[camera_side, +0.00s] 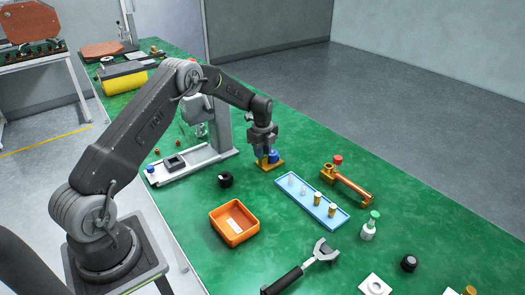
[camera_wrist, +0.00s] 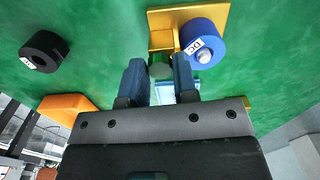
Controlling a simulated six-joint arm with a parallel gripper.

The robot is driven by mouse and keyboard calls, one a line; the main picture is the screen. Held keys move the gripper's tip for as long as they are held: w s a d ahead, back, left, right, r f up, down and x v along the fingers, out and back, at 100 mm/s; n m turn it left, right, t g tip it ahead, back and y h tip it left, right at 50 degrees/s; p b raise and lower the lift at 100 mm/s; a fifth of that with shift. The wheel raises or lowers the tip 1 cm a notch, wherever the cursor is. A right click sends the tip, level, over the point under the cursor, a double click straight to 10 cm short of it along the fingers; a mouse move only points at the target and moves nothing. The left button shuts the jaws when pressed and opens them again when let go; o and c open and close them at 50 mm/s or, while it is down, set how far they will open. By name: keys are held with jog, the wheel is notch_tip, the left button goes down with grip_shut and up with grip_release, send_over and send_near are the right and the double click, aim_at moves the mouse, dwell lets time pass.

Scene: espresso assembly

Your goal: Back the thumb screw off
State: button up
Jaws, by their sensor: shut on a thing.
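My gripper (camera_side: 264,150) is low over a brass-coloured bracket (camera_side: 270,165) near the middle of the green table. In the wrist view its two blue-grey fingers (camera_wrist: 160,78) are closed on a small grey-green piece (camera_wrist: 160,70), which looks like the thumb screw; the fingers hide much of it. The brass bracket (camera_wrist: 175,17) stands just beyond the fingertips. A blue cylinder (camera_wrist: 203,38) with a white "DC" label and a grey round end sits at the bracket, right of the fingers. It also shows beside my gripper in the side view (camera_side: 274,156).
A black cylinder (camera_side: 225,180) and an orange tray (camera_side: 234,236) stand to the left. A light-blue tray (camera_side: 333,221) with small parts and a brass fitting with a red knob (camera_side: 338,160) lie to the right. A portafilter (camera_side: 285,281) lies in front. Green table between them is clear.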

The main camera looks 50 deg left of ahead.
jog(key=shift+n, duration=0.4)
jog(key=shift+c, duration=0.4)
jog(key=n, duration=0.2)
jog(key=shift+n, duration=0.4)
jog(key=n, duration=0.3)
jog(key=shift+n, duration=0.3)
jog(key=n, duration=0.3)
jog(key=shift+n, duration=0.3)
jog(key=n, duration=0.3)
jog(key=shift+n, duration=0.4)
jog(key=n, duration=1.5)
